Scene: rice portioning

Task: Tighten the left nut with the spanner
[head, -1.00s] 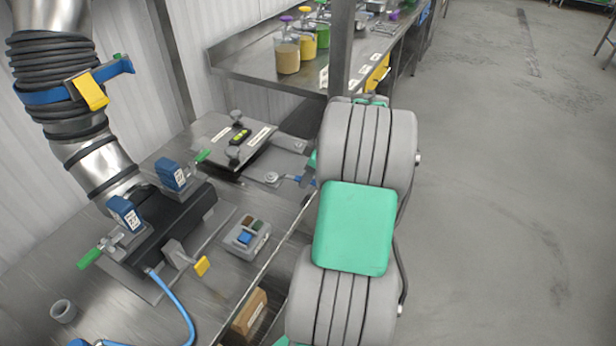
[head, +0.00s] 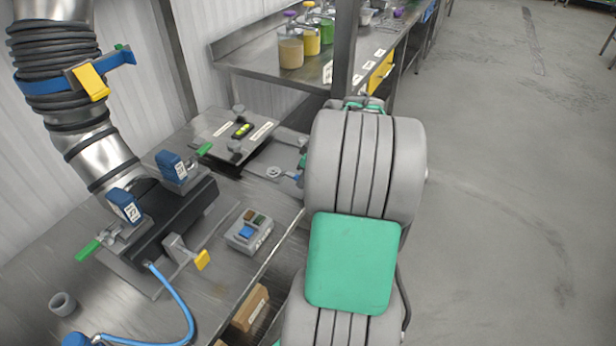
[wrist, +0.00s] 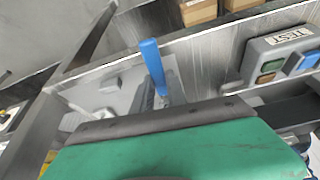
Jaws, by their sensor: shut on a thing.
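The spanner's blue handle (wrist: 153,64) sticks out from my gripper (wrist: 157,96) in the wrist view. My gripper is shut on it, and its fingers are largely hidden behind the dark edge at the bottom. In the head view a small blue part of the spanner (head: 292,177) shows beside my arm, with a grey ring-like piece (head: 274,172) just left of it, low over the bench. My arm hides most of the gripper there. I cannot make out the left nut clearly, nor whether the spanner touches it.
A plate with a green level vial (head: 241,130) and knobs lies behind the spanner. A grey button box (head: 249,232) stands nearer on the bench, beside a black block with blue-topped clamps (head: 171,166). Cardboard boxes (head: 250,307) sit below the bench edge. Open floor lies right.

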